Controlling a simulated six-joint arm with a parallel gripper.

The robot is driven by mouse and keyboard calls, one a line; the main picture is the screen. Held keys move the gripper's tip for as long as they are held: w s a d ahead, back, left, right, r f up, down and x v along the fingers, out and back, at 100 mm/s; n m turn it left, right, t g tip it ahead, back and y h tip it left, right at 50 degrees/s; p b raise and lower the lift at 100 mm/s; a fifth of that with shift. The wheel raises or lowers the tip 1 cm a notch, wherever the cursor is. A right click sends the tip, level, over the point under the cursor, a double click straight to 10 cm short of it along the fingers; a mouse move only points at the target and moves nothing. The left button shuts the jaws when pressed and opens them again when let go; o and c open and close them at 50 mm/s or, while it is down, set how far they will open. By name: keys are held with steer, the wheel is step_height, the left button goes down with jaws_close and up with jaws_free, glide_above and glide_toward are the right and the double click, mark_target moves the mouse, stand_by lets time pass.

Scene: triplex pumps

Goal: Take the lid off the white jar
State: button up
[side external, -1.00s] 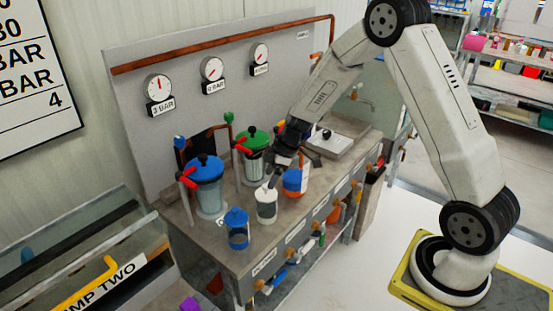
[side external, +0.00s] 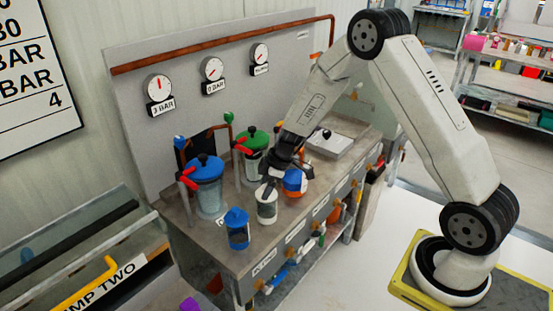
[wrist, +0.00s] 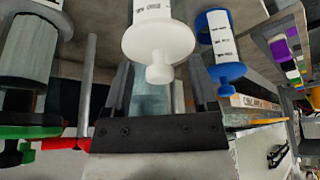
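The white jar (side external: 267,209) stands upright on the bench between the blue jar and the blue-and-orange jar. Its white lid (wrist: 158,42) is on it, with a round knob (wrist: 160,74) that points toward my gripper in the wrist view. My gripper (side external: 272,180) is above the white jar, close to the lid. In the wrist view, the fingers of my gripper (wrist: 161,88) are spread apart, with the knob roughly in line with the gap. I cannot tell whether a finger touches the lid.
The blue jar (side external: 238,230) stands nearer the bench's front left corner. The blue-and-orange jar (side external: 297,184) is close beside my gripper on the right. The blue-lidded vessel (side external: 209,196) and green-lidded vessel (side external: 254,163) stand behind, with red handles. Gauges (side external: 213,69) hang on the back panel.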

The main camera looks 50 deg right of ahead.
jaws_close()
steer(key=shift+r, duration=0.15)
steer(key=shift+r, duration=0.8)
steer(key=s+a+r, duration=0.1)
steer(key=s+r, duration=1)
steer(key=s, duration=0.3)
steer(key=shift+a, duration=0.2)
